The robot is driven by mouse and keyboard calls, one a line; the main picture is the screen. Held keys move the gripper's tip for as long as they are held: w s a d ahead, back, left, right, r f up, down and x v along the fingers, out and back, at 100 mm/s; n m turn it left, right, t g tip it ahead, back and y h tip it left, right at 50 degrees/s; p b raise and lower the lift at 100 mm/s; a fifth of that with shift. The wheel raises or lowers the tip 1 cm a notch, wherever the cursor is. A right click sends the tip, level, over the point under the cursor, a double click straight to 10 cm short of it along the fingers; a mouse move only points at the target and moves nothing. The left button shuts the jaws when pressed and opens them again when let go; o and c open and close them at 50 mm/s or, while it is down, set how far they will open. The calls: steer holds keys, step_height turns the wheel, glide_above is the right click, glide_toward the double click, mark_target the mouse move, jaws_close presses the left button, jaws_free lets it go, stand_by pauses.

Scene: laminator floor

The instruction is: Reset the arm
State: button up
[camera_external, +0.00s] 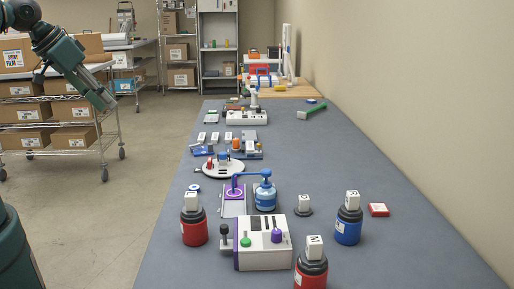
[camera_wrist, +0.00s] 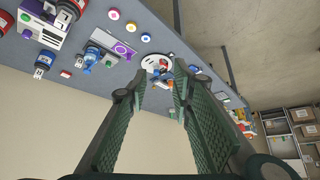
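My gripper (camera_external: 104,99) is at the upper left in the external view, raised in the air left of the table and in front of a wire shelf. In the wrist view my gripper (camera_wrist: 160,88) shows two green ribbed fingers spread apart, with nothing between them. It is open and empty. The grey-blue table (camera_external: 165,240) is apart from it, to the right. Part of my arm is cut off by the left edge of the external view.
The wire shelf (camera_external: 100,141) with cardboard boxes stands at left. On the table are a white machine (camera_external: 262,258) with coloured knobs, a red jar (camera_external: 194,232), a blue jar (camera_external: 348,231), a blue pump bottle (camera_external: 265,197) and a round white plate (camera_external: 222,169). The floor (camera_external: 125,200) between is clear.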

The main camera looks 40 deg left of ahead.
steer(key=shift+f, duration=0.1)
stand_by(0.3)
step_height(320, 180, down, 5)
steer(key=b, duration=0.4)
steer(key=shift+r+b, duration=0.2)
steer(key=shift+b, duration=0.15)
steer(key=shift+o, duration=0.5)
steer(key=shift+r, duration=0.1)
stand_by(1.1)
